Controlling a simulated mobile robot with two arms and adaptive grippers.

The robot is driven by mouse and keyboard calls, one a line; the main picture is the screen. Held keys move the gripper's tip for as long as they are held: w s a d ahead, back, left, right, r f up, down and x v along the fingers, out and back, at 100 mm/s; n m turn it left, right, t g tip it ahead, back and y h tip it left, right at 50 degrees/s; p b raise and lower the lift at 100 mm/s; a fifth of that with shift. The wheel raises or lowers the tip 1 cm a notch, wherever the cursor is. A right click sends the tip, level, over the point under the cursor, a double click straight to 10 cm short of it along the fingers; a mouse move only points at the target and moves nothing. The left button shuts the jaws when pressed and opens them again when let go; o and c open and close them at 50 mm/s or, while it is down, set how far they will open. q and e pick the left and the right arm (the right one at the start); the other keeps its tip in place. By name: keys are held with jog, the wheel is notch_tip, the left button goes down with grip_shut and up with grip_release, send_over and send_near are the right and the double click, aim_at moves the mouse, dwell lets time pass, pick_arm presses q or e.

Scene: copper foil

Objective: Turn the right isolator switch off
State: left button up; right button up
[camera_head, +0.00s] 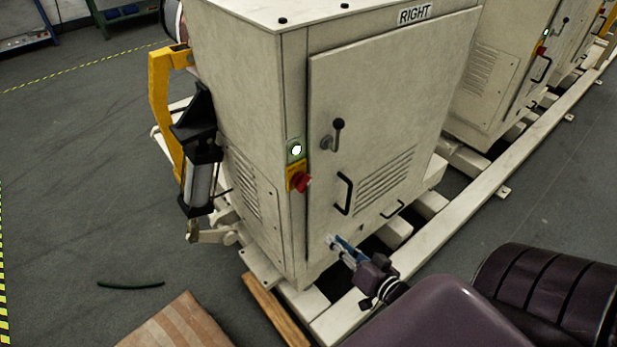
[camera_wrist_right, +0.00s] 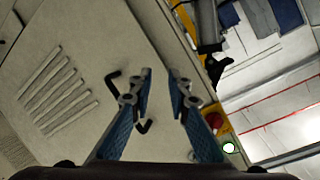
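The cabinet labelled RIGHT (camera_head: 415,13) stands upright with its door (camera_head: 390,110) shut. A lever with a black ball knob (camera_head: 338,124) sits on a grey mount on the door, its knob pointing up. A red knob (camera_head: 302,182) on a yellow plate is on the corner post, below a lit white-green lamp (camera_head: 296,150). In the right wrist view the red knob (camera_wrist_right: 215,121) and lamp (camera_wrist_right: 229,147) show at the right. My right gripper (camera_head: 338,243) is low in front of the door, below the door handle. Its blue fingers (camera_wrist_right: 160,75) are apart and empty. My left gripper is out of view.
A yellow bracket with a cylinder (camera_head: 200,180) stands left of the cabinet. A similar cabinet (camera_head: 490,80) stands behind right.

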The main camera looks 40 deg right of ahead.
jog(key=t+y, duration=0.1)
jog(key=t, duration=0.1)
send_near(308, 185)
notch_tip(308, 185, down, 4)
jog(key=w, duration=0.1)
notch_tip(308, 185, up, 4)
jog(key=m+t+p, duration=0.1)
jog(key=shift+y, duration=0.3)
jog(key=w, duration=0.3)
jog(key=w+p, duration=0.1)
jog(key=w, duration=0.2)
jog(key=shift+w+a+f, duration=0.2)
jog(key=shift+w+a, duration=0.05)
jog(key=shift+w, duration=0.1)
jog(key=shift+w+f, duration=0.1)
jog(key=shift+w, duration=0.5)
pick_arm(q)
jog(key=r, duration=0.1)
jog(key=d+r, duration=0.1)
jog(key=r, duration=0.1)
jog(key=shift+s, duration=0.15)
pick_arm(e)
jog(key=shift+c, duration=0.4)
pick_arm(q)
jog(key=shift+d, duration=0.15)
pick_arm(e)
grip_shut()
